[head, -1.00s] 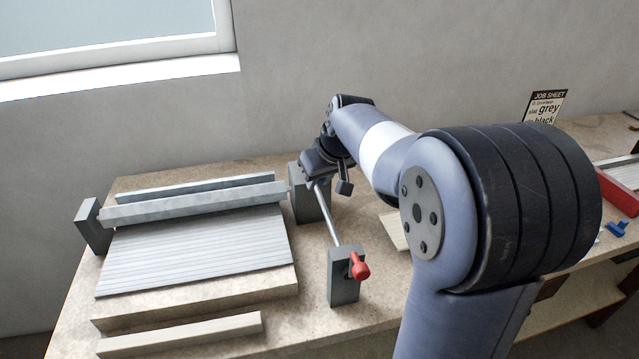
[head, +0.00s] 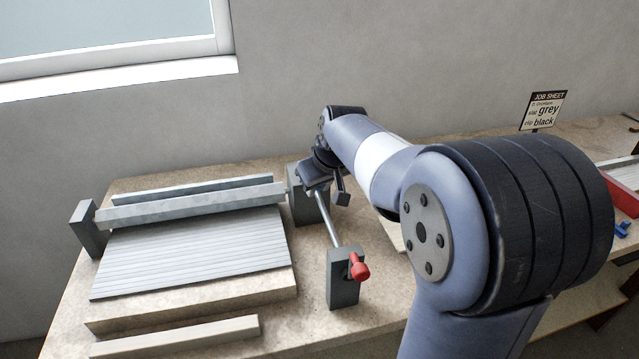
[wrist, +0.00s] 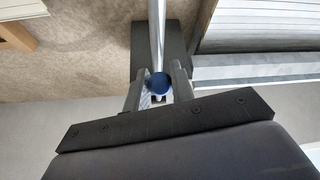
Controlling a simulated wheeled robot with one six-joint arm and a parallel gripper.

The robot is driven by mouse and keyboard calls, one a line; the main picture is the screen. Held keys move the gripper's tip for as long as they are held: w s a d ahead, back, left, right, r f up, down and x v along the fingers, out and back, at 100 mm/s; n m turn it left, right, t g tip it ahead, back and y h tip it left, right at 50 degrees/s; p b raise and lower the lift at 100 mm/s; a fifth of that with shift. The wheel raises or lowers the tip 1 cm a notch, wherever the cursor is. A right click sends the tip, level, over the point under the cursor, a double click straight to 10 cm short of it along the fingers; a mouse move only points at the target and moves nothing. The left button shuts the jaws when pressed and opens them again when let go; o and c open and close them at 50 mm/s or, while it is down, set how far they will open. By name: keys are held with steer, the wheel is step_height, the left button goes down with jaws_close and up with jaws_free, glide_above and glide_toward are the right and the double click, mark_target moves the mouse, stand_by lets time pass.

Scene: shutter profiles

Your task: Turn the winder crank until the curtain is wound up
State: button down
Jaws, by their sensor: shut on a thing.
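The curtain (head: 190,254) is a grey slatted sheet lying flat on a beige block, its far edge at a pale grey bar-like roller (head: 190,207). The roller runs between two dark posts. My gripper (head: 325,186) is at the right-hand post, its fingertips mostly hidden by the wrist in the head view. In the wrist view my gripper (wrist: 158,88) has its fingers on either side of a round blue knob (wrist: 159,84), shut on it. The knob appears to be the winder crank's handle; the crank arm is hidden. A metal rod (head: 328,222) passes close by.
A nearer dark post (head: 343,283) carries a red handle (head: 359,267) at the rod's front end. A loose pale bar (head: 180,337) lies at the front. A job sheet (head: 543,110) stands at the back, a red tray (head: 619,191) at right.

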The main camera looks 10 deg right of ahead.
steer(key=shift+a+f, duration=0.15)
stand_by(0.8)
steer(key=c, duration=1.3)
jaws_free()
steer(key=shift+a, duration=0.1)
steer(key=shift+r, duration=0.2)
steer(key=shift+s+r, duration=0.2)
steer(key=shift+r, duration=0.1)
steer(key=v, duration=1)
steer(key=shift+o, duration=0.5)
